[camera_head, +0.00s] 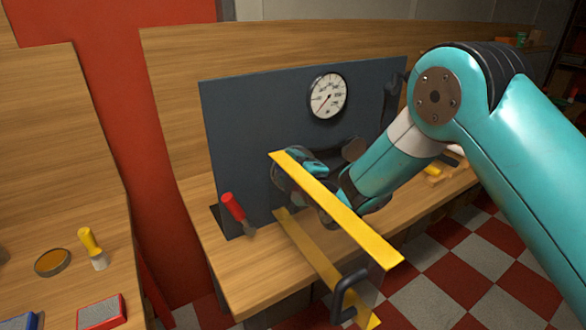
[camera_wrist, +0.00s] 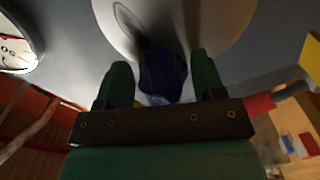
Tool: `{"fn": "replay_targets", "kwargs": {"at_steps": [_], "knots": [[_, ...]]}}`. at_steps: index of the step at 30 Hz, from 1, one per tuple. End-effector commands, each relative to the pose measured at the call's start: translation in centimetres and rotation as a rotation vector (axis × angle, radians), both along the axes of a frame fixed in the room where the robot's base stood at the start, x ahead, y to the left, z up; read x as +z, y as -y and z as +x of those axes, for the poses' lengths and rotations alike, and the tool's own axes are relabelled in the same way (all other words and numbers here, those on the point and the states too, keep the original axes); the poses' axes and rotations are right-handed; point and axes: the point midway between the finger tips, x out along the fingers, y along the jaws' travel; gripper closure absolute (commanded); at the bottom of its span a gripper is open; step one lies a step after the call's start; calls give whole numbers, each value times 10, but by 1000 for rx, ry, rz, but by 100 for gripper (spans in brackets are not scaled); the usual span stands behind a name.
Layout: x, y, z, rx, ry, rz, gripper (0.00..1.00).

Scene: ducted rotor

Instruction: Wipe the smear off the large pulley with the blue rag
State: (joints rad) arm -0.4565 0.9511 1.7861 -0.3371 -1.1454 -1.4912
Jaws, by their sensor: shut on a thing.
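In the wrist view, my gripper (camera_wrist: 161,68) is shut on the blue rag (camera_wrist: 163,82), a dark blue bunch between the two green fingers. The large pulley (camera_wrist: 218,22) is a pale round face just ahead of the fingertips. A dark elongated mark (camera_wrist: 128,22) shows on it, up and left of the rag; I cannot tell how much of it is smear and how much shadow. The rag overlaps the pulley's lower part; whether it touches is unclear. In the head view, my gripper (camera_head: 318,169) is partly hidden behind a yellow-edged guard, and the rag cannot be made out.
The yellow-edged guard (camera_head: 340,212) with a black handle (camera_head: 346,292) stands in front of the dark panel (camera_head: 255,110). A gauge (camera_head: 327,95) is on the panel. A red-handled tool (camera_head: 233,208) is left of the guard. A yellow-handled brush (camera_head: 91,246) stands on the left bench.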

Motion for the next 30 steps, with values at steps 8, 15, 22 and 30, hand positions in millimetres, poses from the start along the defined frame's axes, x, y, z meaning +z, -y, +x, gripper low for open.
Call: {"fn": "replay_targets", "kwargs": {"at_steps": [8,15,22,30], "knots": [[-4,4,4,-2,1,2,64],[-4,15,11,-2,2,1,64],[-4,27,19,-3,1,1,64],[-1,32,22,0,0,1,64]]}}
